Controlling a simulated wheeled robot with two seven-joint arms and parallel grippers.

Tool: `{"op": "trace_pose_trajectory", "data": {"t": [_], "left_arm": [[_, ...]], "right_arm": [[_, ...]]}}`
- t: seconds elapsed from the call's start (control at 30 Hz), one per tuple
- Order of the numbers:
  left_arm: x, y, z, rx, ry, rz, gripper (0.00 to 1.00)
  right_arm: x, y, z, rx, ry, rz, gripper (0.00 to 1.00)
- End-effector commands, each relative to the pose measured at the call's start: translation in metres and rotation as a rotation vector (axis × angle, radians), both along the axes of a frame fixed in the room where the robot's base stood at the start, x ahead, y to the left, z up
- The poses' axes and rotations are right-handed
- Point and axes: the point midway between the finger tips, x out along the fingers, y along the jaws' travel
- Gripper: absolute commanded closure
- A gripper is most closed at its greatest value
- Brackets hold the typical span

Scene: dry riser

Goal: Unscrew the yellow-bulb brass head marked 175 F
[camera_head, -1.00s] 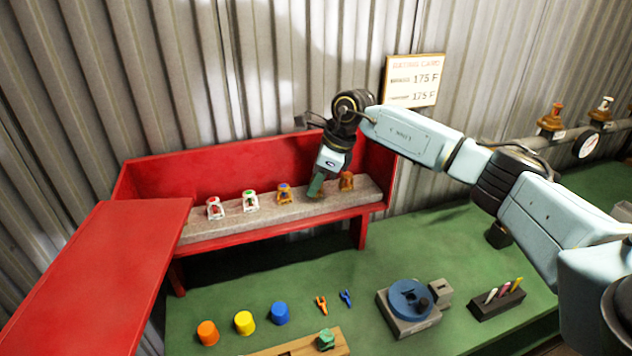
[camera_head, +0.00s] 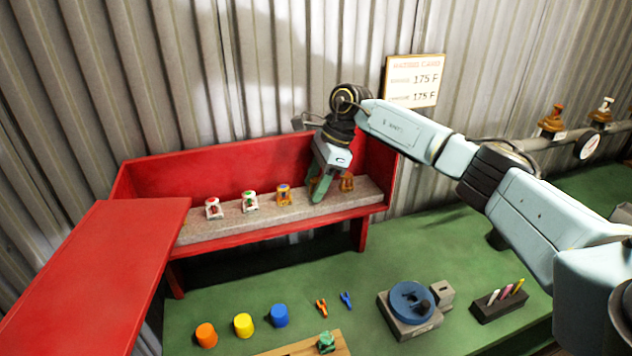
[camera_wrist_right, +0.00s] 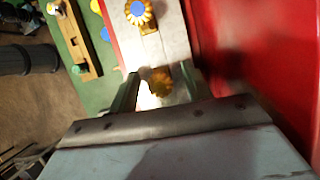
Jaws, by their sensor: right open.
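A row of sprinkler heads stands on the grey shelf (camera_head: 230,228) of the red rack: a white red-bulb head (camera_head: 213,208), a white green-bulb head (camera_head: 250,201), a brass head with blue on top (camera_head: 284,194) and a brass head at the right end (camera_head: 347,183). My right gripper (camera_head: 318,194) points down at the shelf between the last two. In the right wrist view a yellow-orange brass head (camera_wrist_right: 160,82) sits between its open fingers; contact is unclear. The fingers mostly hide this head in the head view. Head markings and its bulb are not readable. My left gripper is out of view.
A rating card (camera_head: 414,80) reading 175 F hangs on the wall. The red panel (camera_head: 110,260) is at left.

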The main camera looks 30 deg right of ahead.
Motion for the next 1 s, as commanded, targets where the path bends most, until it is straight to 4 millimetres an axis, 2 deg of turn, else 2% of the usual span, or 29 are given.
{"op": "trace_pose_trajectory", "data": {"t": [0.17, 0.5, 0.83, 1.0], "left_arm": [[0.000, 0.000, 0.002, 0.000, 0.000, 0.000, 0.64], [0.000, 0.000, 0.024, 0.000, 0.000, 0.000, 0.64], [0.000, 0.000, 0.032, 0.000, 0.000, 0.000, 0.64], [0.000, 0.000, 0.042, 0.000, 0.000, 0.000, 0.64]], "right_arm": [[0.000, 0.000, 0.001, -0.001, -0.001, -0.025, 0.51], [-0.001, 0.000, 0.002, -0.002, -0.001, -0.384, 0.51], [0.000, 0.000, 0.001, -0.002, 0.000, -0.552, 0.51], [0.000, 0.000, 0.002, -0.001, -0.001, -0.724, 0.51]]}}
